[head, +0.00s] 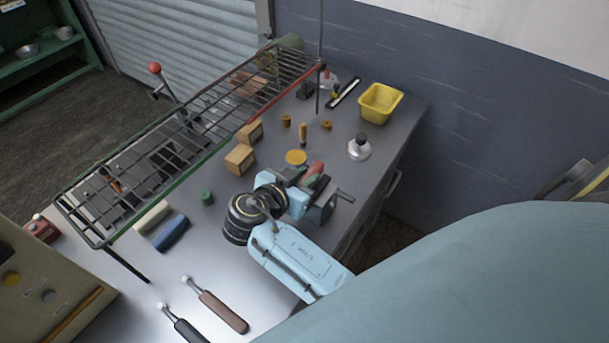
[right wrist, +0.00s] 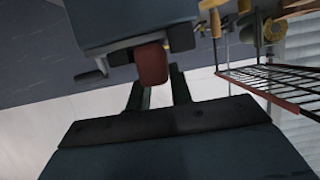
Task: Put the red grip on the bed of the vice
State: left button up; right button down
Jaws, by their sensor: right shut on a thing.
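The vice is pale blue (head: 298,205), with dark jaws and a crank handle (head: 344,194), and stands near the bench's right edge. It also shows in the right wrist view (right wrist: 125,20), upside down. The red grip (head: 315,168) is between my right gripper's green fingers (head: 309,181), at the gap between the vice jaws. In the right wrist view the red grip (right wrist: 152,65) overlaps that gap, in front of the fingertips (right wrist: 160,92). My right gripper is shut on it. The bed is mostly hidden; I cannot tell whether the grip touches it. My left gripper is out of view.
A wire rack (head: 190,125) stands over the bench's left side. A yellow bin (head: 380,103) is at the back right. Two handled tools (head: 220,310) lie in front.

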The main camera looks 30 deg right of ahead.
jog(key=shift+f, duration=0.2)
jog(key=c, duration=1.3)
grip_release()
jog(key=shift+r, duration=0.1)
jog(key=shift+o, duration=0.2)
jog(key=shift+a+r, duration=0.15)
jog(key=shift+r, duration=0.1)
jog(key=b+v, duration=0.1)
jog(key=v, duration=1)
jog(key=shift+s+a+b, duration=0.2)
jog(key=shift+a+b, duration=0.1)
jog(key=shift+b, duration=0.1)
